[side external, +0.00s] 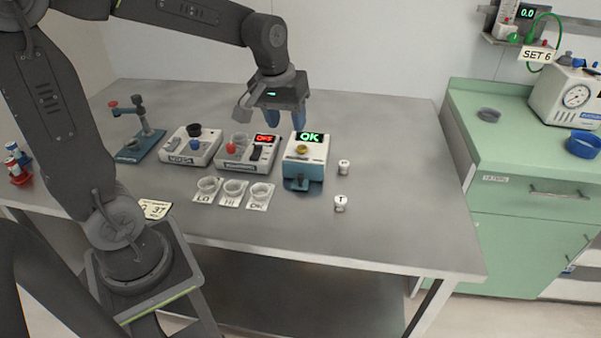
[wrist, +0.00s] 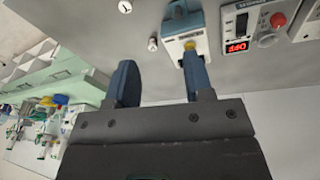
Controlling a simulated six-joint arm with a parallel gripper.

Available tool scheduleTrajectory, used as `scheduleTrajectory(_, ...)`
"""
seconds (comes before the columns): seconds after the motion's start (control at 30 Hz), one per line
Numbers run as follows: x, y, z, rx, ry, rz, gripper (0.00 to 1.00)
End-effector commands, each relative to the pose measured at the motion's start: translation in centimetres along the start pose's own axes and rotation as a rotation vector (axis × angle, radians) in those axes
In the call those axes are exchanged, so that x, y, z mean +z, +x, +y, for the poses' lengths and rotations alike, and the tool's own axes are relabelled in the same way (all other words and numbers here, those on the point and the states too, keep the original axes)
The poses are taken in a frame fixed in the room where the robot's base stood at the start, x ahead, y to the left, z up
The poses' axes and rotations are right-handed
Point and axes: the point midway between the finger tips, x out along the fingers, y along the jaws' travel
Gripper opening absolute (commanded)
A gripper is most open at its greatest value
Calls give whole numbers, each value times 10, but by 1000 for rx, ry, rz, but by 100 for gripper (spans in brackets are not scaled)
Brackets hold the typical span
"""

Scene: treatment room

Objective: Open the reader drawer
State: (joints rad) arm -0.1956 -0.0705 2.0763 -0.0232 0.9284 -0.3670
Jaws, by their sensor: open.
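The reader (side external: 312,158) is a small white box with a teal lower front, a green "OK" display and a yellow round piece on top. Its drawer front (side external: 297,184) carries a darker blue handle facing the front of the table. I cannot tell if the drawer is fully shut. The reader also shows in the wrist view (wrist: 174,47), partly covered by one finger, with the blue handle part (wrist: 181,9) at the top edge. My gripper (side external: 285,122) is open and empty, above and behind the reader. Its blue fingers show in the wrist view (wrist: 160,78), apart.
Left of the reader stand a device with a red display (side external: 267,139), another white device (side external: 190,147) and a blue stand (side external: 140,143). Labelled cups (side external: 234,189) sit in front. Two small white pieces (side external: 340,203) lie to the right. The table's right side is clear.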

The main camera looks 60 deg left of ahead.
Motion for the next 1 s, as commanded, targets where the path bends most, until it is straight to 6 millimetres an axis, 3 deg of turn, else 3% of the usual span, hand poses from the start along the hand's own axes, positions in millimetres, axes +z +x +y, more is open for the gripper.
scheduleTrajectory(0.1, -36, 36, -7, -35, -145, -69, 47)
scheduleTrajectory(0.2, -58, 63, -14, -59, -245, -110, 47)
scheduleTrajectory(0.4, -79, 95, -24, -86, -357, -154, 47)
scheduleTrajectory(0.67, -78, 118, -26, -91, -374, -162, 47)
scheduleTrajectory(1.0, -65, 185, -30, -92, -371, -165, 47)
